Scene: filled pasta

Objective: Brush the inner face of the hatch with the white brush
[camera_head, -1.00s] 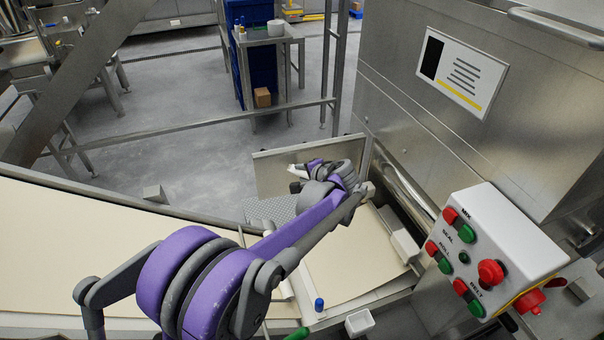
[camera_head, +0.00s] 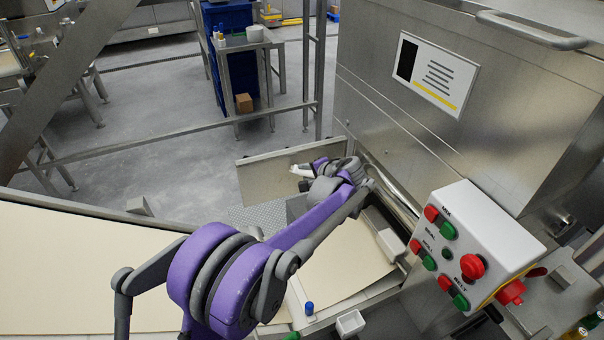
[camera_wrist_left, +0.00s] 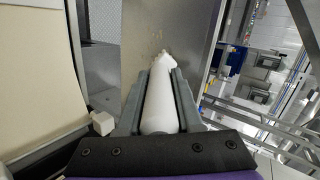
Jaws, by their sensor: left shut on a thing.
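The hatch (camera_head: 262,180) is a flat metal panel standing upright beyond the belt in the head view. Its inner face fills the top middle of the left wrist view (camera_wrist_left: 150,22), with small brownish specks on it. My left gripper (camera_head: 306,172) is in front of this face, its fingers (camera_wrist_left: 158,98) shut around the white brush (camera_wrist_left: 161,97). The brush's far end points at the specks; I cannot tell whether it touches the face. In the head view only a small white part of the brush (camera_head: 297,168) shows. My right gripper is not in view.
A pale dough sheet (camera_head: 75,270) lies on the belt at the left. A control box with red and green buttons (camera_head: 478,225) is at the right, beside the large steel machine (camera_head: 430,135). A small white container (camera_head: 350,322) and a blue-capped item (camera_head: 309,308) are near the front.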

